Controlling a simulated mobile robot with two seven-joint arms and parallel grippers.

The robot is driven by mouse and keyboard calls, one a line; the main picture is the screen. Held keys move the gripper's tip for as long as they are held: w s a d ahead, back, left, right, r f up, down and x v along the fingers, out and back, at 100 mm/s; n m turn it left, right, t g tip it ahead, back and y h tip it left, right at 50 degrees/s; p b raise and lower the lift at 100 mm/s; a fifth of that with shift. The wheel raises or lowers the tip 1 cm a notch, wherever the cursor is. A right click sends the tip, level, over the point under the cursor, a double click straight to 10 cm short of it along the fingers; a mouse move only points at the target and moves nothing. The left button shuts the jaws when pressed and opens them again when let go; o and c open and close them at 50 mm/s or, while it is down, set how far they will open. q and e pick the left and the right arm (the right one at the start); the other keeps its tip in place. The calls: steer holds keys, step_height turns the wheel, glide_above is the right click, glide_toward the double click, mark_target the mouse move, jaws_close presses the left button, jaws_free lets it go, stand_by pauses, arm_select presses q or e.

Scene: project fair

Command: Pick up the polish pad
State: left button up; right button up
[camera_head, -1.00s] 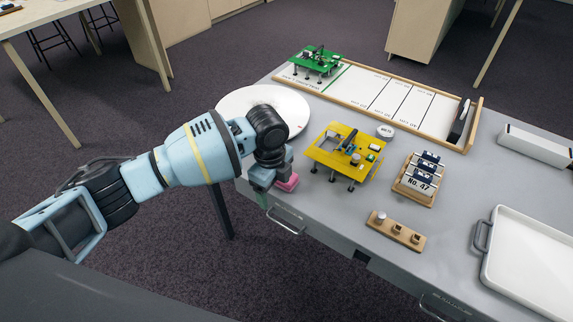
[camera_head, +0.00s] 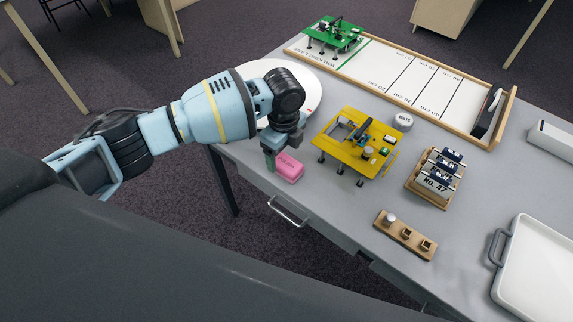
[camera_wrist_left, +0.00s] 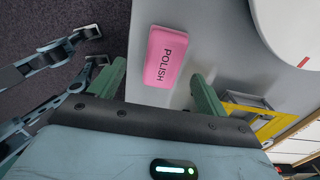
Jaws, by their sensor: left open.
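The pink polish pad (camera_head: 289,168) lies flat on the grey table near its front left edge. In the left wrist view the pad (camera_wrist_left: 165,57) shows the word POLISH and lies ahead of the fingertips, between their lines. My left gripper (camera_head: 272,160) is just left of the pad in the head view, pointing down. It also shows in the left wrist view (camera_wrist_left: 158,88), its two green fingers apart with nothing between them. A gap shows between the pad and the fingers there. My right gripper is not in view.
A yellow board on legs (camera_head: 346,151) stands right of the pad. A white round plate (camera_head: 305,92) lies behind my gripper. A wooden block with small pegs (camera_head: 404,236), a No. 47 rack (camera_head: 434,190) and a white tray (camera_head: 540,270) are farther right. The table's front edge is close to the pad.

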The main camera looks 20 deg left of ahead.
mark_target(284, 161)
arm_select(q)
steer(key=shift+w+a+f, duration=0.1)
steer(key=shift+w+f, duration=0.05)
steer(key=shift+f, duration=1.15)
steer(key=shift+w+f, duration=0.15)
steer(key=shift+f, duration=1.1)
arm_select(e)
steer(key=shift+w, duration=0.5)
arm_select(q)
steer(key=c, duration=1.1)
steer(key=shift+o, duration=0.2)
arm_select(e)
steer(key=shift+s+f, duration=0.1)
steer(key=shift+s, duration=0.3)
arm_select(q)
steer(key=shift+r, duration=0.1)
